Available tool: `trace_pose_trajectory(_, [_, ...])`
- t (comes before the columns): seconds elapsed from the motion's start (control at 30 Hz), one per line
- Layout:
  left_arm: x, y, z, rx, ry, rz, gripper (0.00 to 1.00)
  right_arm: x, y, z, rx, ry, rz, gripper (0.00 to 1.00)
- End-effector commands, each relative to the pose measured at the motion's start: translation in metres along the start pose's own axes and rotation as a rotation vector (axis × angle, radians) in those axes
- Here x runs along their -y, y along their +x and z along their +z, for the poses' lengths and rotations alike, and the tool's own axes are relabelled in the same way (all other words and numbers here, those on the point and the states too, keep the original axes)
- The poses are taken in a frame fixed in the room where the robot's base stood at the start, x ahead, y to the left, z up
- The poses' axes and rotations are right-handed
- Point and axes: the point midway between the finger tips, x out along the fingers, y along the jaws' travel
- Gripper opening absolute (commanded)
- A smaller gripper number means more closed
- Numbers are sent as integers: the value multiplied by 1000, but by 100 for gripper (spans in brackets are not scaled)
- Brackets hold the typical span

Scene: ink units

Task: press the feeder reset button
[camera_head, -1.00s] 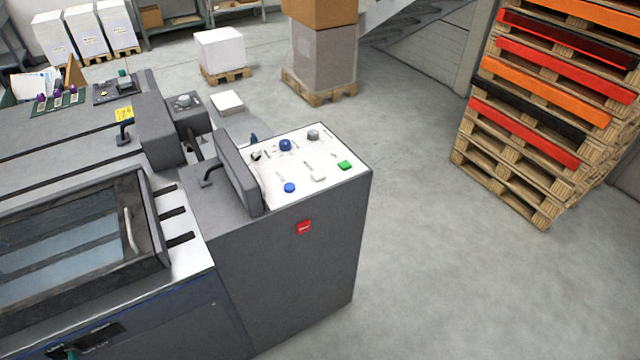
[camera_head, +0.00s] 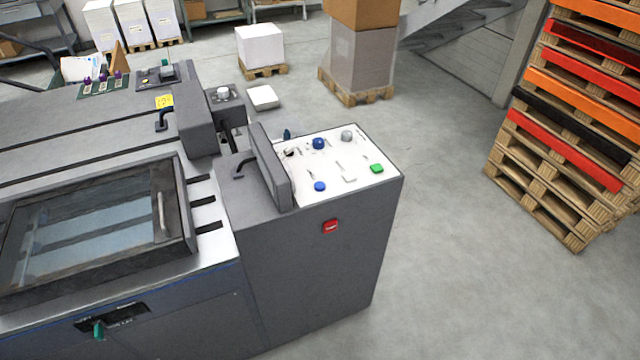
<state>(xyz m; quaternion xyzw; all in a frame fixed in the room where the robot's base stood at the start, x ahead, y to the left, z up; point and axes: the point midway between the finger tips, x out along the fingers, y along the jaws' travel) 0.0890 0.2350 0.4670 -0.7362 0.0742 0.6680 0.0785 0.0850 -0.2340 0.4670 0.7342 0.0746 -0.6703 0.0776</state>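A white control panel (camera_head: 333,155) lies on top of the grey machine cabinet near the middle of the head view. It carries a round blue button (camera_head: 320,186) at its front, a blue knob (camera_head: 318,143) at its back, a green button (camera_head: 377,168) at the right, a grey knob (camera_head: 347,135) and a small white switch (camera_head: 349,178). A red piece (camera_head: 330,226) sits on the cabinet's front face. The labels are too small to read, so I cannot tell which one is the feeder reset button. Neither of my grippers is in view.
The grey machine (camera_head: 120,140) with a glazed lid (camera_head: 90,235) fills the left. Stacked pallets (camera_head: 560,170) stand at the right. A wrapped carton stack (camera_head: 358,60) and a white paper stack (camera_head: 260,45) stand behind. The floor (camera_head: 450,270) right of the cabinet is clear.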

Motion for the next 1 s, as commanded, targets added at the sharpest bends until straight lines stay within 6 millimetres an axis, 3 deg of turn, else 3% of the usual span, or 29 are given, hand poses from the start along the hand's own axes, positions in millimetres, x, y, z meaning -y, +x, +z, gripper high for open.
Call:
trace_pose_trajectory(0.07, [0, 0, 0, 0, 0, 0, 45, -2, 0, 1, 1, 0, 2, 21])
trace_pose_trajectory(0.4, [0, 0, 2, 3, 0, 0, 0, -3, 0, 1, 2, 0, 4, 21])
trace_pose_trajectory(1.0, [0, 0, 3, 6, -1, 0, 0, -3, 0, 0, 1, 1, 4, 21])
